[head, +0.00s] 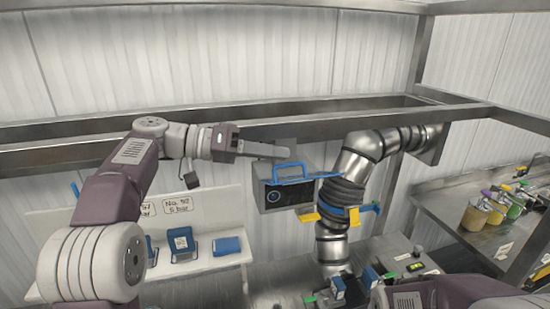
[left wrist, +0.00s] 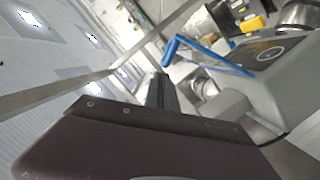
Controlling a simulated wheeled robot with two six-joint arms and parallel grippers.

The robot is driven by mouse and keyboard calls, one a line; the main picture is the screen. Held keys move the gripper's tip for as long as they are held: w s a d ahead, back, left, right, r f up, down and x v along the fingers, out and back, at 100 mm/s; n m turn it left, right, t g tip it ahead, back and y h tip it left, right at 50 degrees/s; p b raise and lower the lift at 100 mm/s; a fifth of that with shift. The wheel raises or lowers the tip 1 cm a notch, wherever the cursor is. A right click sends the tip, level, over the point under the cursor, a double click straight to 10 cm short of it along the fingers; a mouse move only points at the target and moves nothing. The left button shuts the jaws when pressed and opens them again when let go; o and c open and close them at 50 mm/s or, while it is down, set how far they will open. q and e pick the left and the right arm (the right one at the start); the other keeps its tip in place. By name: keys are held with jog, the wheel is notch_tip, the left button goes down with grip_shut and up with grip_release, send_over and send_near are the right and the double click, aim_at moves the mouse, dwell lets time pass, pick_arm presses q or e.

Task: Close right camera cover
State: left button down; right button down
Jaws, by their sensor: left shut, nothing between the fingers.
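A grey camera box (head: 303,195) with a dark front and a round lens stands beyond my left arm. Its blue cover with a handle (head: 290,168) sits raised at the top front edge, and the lens below is uncovered. The blue handle also shows in the left wrist view (left wrist: 205,54), beside the grey box (left wrist: 280,85). My left gripper (head: 286,152) is shut and empty, just above the blue handle; I cannot tell whether they touch. My right gripper is not in view; only part of my right arm shows at the bottom right.
A metal rail (head: 290,110) runs behind. Blue devices (head: 181,245) sit on a white shelf. Containers (head: 480,216) stand on the right counter.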

pick_arm(q)
jog(key=shift+f, duration=0.15)
jog(key=shift+d, duration=0.15)
jog(key=shift+s+d, duration=0.1)
